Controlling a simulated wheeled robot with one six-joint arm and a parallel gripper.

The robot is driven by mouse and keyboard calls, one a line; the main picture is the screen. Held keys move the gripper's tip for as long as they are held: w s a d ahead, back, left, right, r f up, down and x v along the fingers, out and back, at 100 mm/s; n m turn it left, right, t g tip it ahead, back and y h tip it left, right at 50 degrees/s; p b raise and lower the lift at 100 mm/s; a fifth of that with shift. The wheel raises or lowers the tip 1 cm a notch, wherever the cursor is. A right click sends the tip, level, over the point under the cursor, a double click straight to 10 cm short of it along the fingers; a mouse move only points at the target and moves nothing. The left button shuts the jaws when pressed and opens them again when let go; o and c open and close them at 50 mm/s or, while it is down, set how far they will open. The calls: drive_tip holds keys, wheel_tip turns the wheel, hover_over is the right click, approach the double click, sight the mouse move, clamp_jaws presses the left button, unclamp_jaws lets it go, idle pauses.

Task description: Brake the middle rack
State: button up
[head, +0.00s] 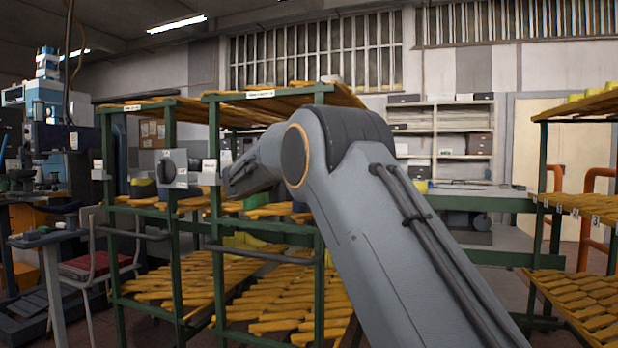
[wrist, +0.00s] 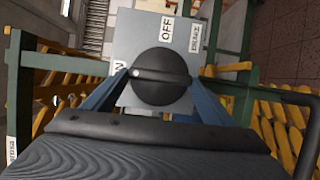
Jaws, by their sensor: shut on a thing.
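In the wrist view, a grey switch box (wrist: 128,35) carries a round black knob (wrist: 162,92) with a bar and a white dot. Labels reading OFF and BRAKE stand above the knob, and a partly hidden label ending in N is at its left. The dot is at the bar's left end, towards that label. My gripper (wrist: 160,88) is shut on the knob, its blue fingers at either side. In the head view, my gripper (head: 228,182) is at the front of the middle green rack (head: 215,130), partly hidden by my arm.
Another green rack (head: 171,130) stands at the left, with a grey box (head: 173,168) on its post. A third rack (head: 542,190) is at the right. A chair (head: 95,258) stands at the left. Front bars (head: 262,255) cross the racks, and yellow lasts fill the shelves.

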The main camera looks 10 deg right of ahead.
idle(0.3)
drive_tip(key=o, duration=1)
drive_tip(key=shift+o, duration=0.2)
drive_tip(key=shift+a, duration=0.1)
drive_tip(key=v, duration=0.7)
drive_tip(key=shift+s+a, duration=0.25)
drive_tip(key=shift+a, duration=0.05)
